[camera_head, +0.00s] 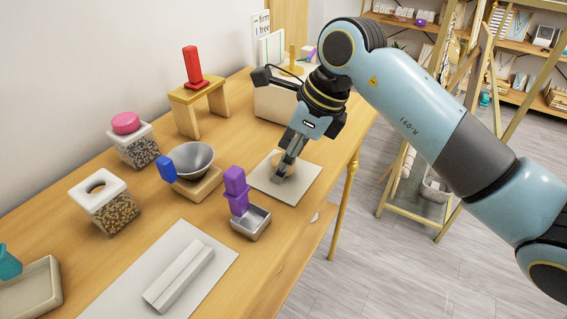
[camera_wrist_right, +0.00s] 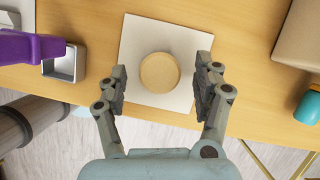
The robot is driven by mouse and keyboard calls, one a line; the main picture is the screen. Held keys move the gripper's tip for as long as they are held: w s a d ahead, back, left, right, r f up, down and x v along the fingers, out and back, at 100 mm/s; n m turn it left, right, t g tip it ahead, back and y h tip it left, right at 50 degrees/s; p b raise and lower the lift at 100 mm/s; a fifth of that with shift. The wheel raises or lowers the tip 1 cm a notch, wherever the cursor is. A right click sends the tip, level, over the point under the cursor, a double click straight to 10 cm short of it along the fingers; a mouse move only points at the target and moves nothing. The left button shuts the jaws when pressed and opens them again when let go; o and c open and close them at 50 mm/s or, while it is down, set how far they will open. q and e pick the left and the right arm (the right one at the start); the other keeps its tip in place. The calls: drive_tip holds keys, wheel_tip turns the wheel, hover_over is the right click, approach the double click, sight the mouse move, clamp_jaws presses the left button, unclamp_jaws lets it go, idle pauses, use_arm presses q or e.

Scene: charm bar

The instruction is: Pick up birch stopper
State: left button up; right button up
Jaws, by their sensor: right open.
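The birch stopper (camera_wrist_right: 159,73) is a round pale wooden disc on a white square mat (camera_wrist_right: 185,35). In the head view the stopper (camera_head: 281,165) is partly hidden by my right gripper, and the mat (camera_head: 300,187) lies near the table's right edge. My right gripper (camera_head: 285,169) is over the stopper. In the wrist view the right gripper (camera_wrist_right: 163,90) is open, with one finger on each side of the stopper. Both fingers look clear of its sides. How high the fingertips are above the mat is hard to tell. My left gripper is not in view.
A small metal tray (camera_head: 252,221) with a purple-handled item (camera_head: 236,187) stands left of the mat. A metal bowl (camera_head: 191,161), a pink-lidded jar (camera_head: 134,140), a white-lidded jar (camera_head: 105,203) and a wooden stand (camera_head: 199,104) with a red stamp-like item stand further left. A beige box (camera_head: 275,103) stands behind.

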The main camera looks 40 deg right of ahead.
drive_tip(key=c, duration=1)
drive_tip(key=shift+c, duration=0.2)
